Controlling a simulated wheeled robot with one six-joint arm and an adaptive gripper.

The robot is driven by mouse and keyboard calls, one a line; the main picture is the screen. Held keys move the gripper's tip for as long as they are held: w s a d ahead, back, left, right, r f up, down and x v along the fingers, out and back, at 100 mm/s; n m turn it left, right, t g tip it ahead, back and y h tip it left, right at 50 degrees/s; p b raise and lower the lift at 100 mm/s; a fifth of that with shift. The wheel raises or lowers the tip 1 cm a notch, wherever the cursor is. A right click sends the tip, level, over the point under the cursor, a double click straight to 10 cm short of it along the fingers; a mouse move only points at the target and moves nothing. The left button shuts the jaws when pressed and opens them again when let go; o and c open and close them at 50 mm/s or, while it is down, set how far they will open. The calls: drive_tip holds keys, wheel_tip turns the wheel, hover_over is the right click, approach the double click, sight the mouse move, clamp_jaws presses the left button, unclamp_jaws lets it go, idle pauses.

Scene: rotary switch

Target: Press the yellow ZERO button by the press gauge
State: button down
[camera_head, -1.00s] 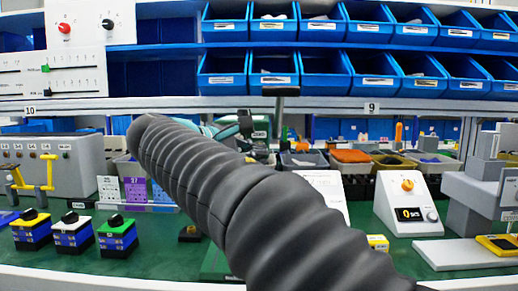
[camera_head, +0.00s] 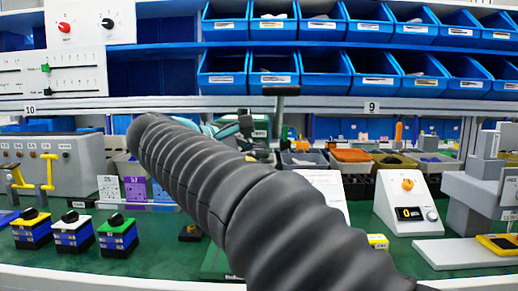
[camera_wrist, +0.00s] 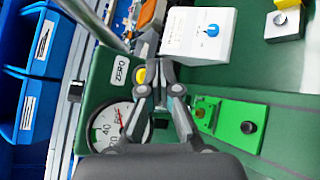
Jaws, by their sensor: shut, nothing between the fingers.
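The yellow ZERO button (camera_wrist: 140,75) shows in the wrist view on a green panel, just below the white ZERO label (camera_wrist: 121,73) side. The round press gauge (camera_wrist: 108,128) with its white dial and red mark is on the same panel, lower left. My gripper (camera_wrist: 152,72) is shut and empty. Its fingertips are right beside the button and partly cover it; I cannot tell whether they touch it. In the head view my arm hides most of this area, and the button cannot be made out.
A green block with a black knob (camera_wrist: 248,127) lies right of my gripper in the wrist view. A white box with a blue knob (camera_wrist: 212,31) stands above it. In the head view, a white display box (camera_head: 408,205) stands at right and several striped switch blocks (camera_head: 73,233) at left.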

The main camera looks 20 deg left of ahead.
drive_tip(key=shift+w, duration=0.15)
drive_tip(key=shift+w+a+p, duration=0.1)
drive_tip(key=shift+w+p, duration=0.15)
drive_tip(key=shift+p, duration=0.25)
drive_tip(key=shift+w+a+p, duration=0.1)
drive_tip(key=shift+w+p, duration=0.2)
drive_tip(key=shift+w, duration=0.1)
idle(0.6)
drive_tip(key=shift+s, duration=0.15)
drive_tip(key=shift+s+d, duration=0.2)
drive_tip(key=shift+s, duration=0.45)
drive_tip(key=shift+b, duration=0.3)
drive_tip(key=s, duration=0.2)
drive_tip(key=s+d+b, duration=0.1)
drive_tip(key=s, duration=0.2)
drive_tip(key=shift+d, duration=0.1)
drive_tip(key=shift+w, duration=0.1)
idle(0.5)
